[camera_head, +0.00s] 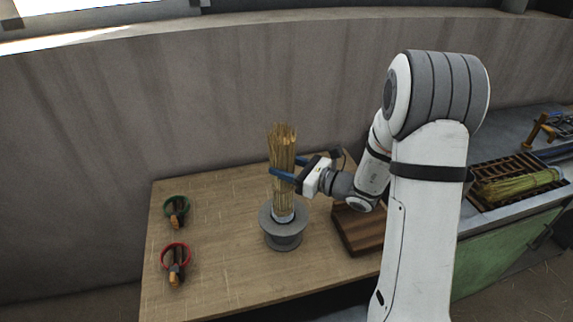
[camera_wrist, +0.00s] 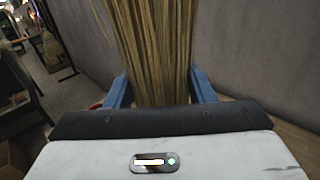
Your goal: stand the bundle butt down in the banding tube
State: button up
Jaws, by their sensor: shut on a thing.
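The straw bundle (camera_head: 283,147) stands upright over the grey banding tube (camera_head: 284,237), near the middle of the wooden table. A pale band shows at its lower end, at the tube's flared rim. I cannot tell how deep the butt end sits in the tube. My gripper (camera_head: 283,174) is shut on the bundle from the right, with a blue finger on each side at mid height. In the wrist view the straw (camera_wrist: 150,45) rises between the two blue fingers (camera_wrist: 161,88). The bundle's lower end is hidden there.
A green-ringed tool (camera_head: 176,210) and a red-ringed tool (camera_head: 175,262) lie at the table's left. A dark wooden board (camera_head: 356,230) lies right of the tube. Another straw bundle (camera_head: 520,183) lies on a slatted tray at the far right.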

aim_at(291, 186)
jog(key=shift+f+b, duration=2.5)
jog(key=shift+f, duration=0.65)
jog(key=o, duration=0.9)
jog(key=b+v, duration=0.1)
jog(key=v, duration=0.6)
jog(key=shift+s+d, duration=0.25)
jog(key=shift+d, duration=0.05)
